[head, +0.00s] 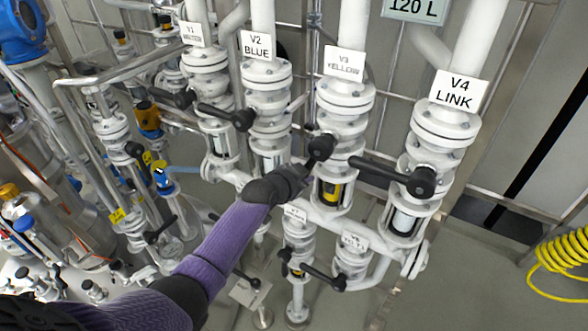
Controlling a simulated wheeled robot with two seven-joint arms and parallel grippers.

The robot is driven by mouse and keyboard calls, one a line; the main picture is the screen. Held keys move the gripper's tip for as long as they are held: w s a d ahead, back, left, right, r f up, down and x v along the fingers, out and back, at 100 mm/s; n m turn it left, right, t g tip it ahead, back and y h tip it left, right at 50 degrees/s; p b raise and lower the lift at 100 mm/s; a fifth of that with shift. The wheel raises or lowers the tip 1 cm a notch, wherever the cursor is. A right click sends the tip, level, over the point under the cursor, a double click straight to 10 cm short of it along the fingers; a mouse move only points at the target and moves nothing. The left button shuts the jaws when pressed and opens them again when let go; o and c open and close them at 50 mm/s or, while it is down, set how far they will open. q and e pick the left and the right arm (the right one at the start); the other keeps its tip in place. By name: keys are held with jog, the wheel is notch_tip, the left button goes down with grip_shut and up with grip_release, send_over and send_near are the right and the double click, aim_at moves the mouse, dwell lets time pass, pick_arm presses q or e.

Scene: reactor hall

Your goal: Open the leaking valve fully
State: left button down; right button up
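Labelled valves V1 (205,80), V2 (266,95), V3 (341,110) and V4 (445,130) stand in a row on white vertical pipes. Each has a black lever handle. V3's handle hub (322,147) shows, and its lever points down and to the left toward my gripper. V4's lever (385,172) points left. My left arm, in a purple sleeve, reaches up from the lower left. Its black gripper (297,173) is at the end of V3's lever and hides part of it; its fingers cannot be told apart. No leak is clearly visible. My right gripper is out of view.
V2's lever (222,114) points left. Two lower labelled valves (299,232) (352,258) sit below the cross pipe. More pipes and small valves (112,130) crowd the left. A yellow coiled hose (565,255) is at the right. A "120 L" sign (416,8) hangs above.

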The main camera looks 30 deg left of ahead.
pick_arm(q)
jog(key=d+n, duration=0.1)
jog(key=d+f+h+b, duration=0.1)
jog(key=shift+s+d+f+n+h, duration=0.15)
jog(key=shift+d+n+h, duration=0.15)
jog(key=shift+n, duration=0.1)
jog(key=shift+d+n+h+b, duration=0.3)
jog(key=shift+d+n+b, duration=0.2)
jog(key=shift+d, duration=0.15)
jog(key=shift+c, duration=2.1)
grip_release()
jog(key=shift+d+r, duration=0.1)
jog(key=shift+r, duration=0.1)
